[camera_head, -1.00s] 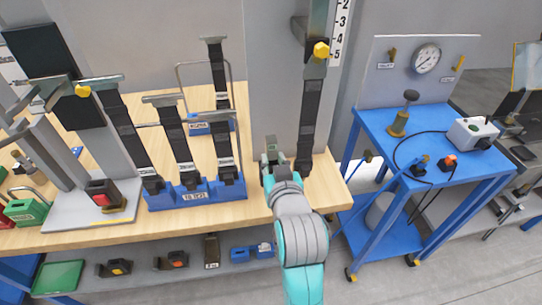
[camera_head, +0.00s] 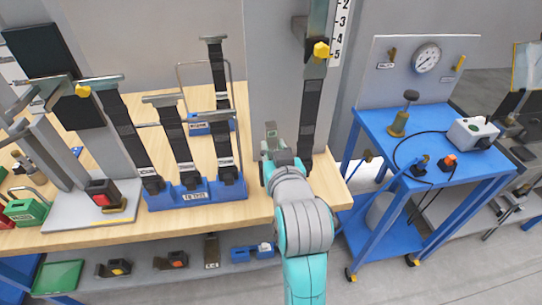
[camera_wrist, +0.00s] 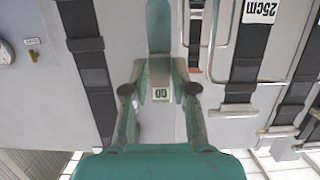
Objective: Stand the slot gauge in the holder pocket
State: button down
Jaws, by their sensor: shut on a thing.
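My gripper (camera_wrist: 160,95) is shut on the slot gauge (camera_wrist: 159,28), a flat green piece with a white GO label between the fingertips. In the head view the gauge (camera_head: 271,131) sticks up above my gripper (camera_head: 272,155), near the right end of the wooden bench. Its lower part is hidden by my gripper. A small blue block (camera_head: 252,253) with openings sits on the shelf under the bench. I cannot tell whether this or another blue holder has the pocket for the gauge.
A blue rack (camera_head: 196,194) with several dark belt straps stands left of my gripper. A dark strap (camera_head: 309,115) hangs close on its right, from a post with a scale. Another blue holder (camera_head: 203,127) is behind. A blue cart (camera_head: 420,135) stands right, across a gap.

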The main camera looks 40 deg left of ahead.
jog(key=shift+r, duration=0.1)
dwell(0.3)
jog(key=s+d, duration=0.4)
jog(key=shift+d, duration=0.25)
dwell(0.7)
jog(key=shift+w, duration=0.15)
